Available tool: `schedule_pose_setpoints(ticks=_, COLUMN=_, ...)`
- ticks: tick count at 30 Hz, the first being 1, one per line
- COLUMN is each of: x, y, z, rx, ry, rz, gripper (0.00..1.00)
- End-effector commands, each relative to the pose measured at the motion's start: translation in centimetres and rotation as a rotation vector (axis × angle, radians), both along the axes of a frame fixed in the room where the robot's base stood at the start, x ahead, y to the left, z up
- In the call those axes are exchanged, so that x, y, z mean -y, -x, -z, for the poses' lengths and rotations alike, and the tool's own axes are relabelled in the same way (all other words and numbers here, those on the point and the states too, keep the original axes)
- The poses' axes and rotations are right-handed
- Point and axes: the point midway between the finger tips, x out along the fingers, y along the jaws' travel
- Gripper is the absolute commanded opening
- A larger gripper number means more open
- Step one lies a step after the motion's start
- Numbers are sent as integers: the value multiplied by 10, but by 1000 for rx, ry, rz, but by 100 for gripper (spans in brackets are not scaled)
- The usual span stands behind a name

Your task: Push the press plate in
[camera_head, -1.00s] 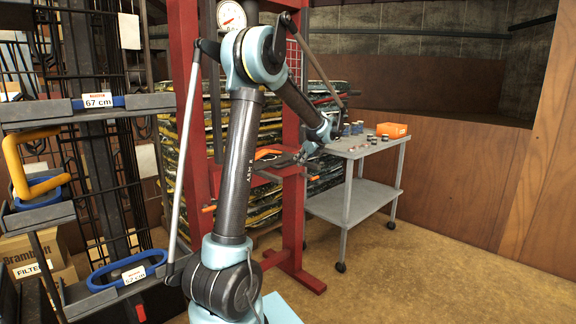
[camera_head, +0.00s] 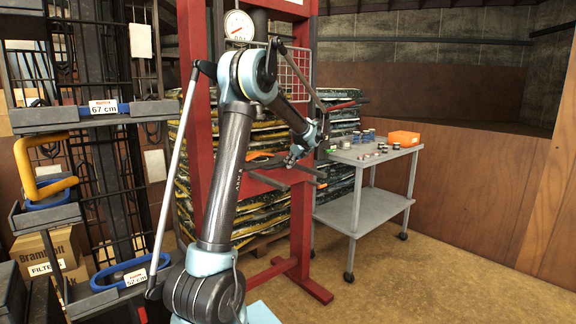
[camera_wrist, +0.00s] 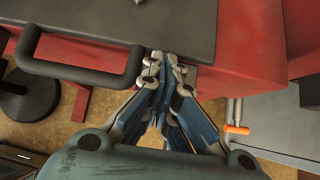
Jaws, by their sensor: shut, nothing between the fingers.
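The press plate (camera_wrist: 130,22) is a flat dark grey slab with a dark bar handle (camera_wrist: 82,66) on its near edge. In the wrist view it lies at the top, against the red press frame (camera_wrist: 240,45). My gripper (camera_wrist: 166,62) is shut and empty. Its fingertips are at the plate's near edge, right of the handle; I cannot tell whether they touch it. In the head view my gripper (camera_head: 293,158) is small, in front of the red press (camera_head: 302,215), and my arm hides much of the plate area.
A grey cart (camera_head: 372,155) with small jars and an orange box (camera_head: 403,138) stands right of the press. A shelf rack (camera_head: 95,115) with a yellow handle is at the left. An orange-tipped lever (camera_wrist: 236,129) lies right of my gripper. The floor at the right is clear.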

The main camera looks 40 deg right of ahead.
Motion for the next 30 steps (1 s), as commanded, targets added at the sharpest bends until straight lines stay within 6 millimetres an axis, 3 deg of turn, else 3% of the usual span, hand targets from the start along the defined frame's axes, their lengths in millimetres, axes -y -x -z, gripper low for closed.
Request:
schedule_pose_setpoints(ticks=4, x=-1, y=-8, z=-3, rx=11, ry=-1, rz=-3, gripper=0)
schedule_pose_setpoints(ticks=11, x=-1, y=-3, z=-9, rx=11, ry=0, rz=-2, gripper=0)
schedule_pose_setpoints(ticks=24, x=4, y=58, z=-61, rx=4, ry=0, rz=0, gripper=0)
schedule_pose_setpoints(ticks=30, x=5, y=77, z=-79, rx=3, ry=0, rz=0, gripper=0)
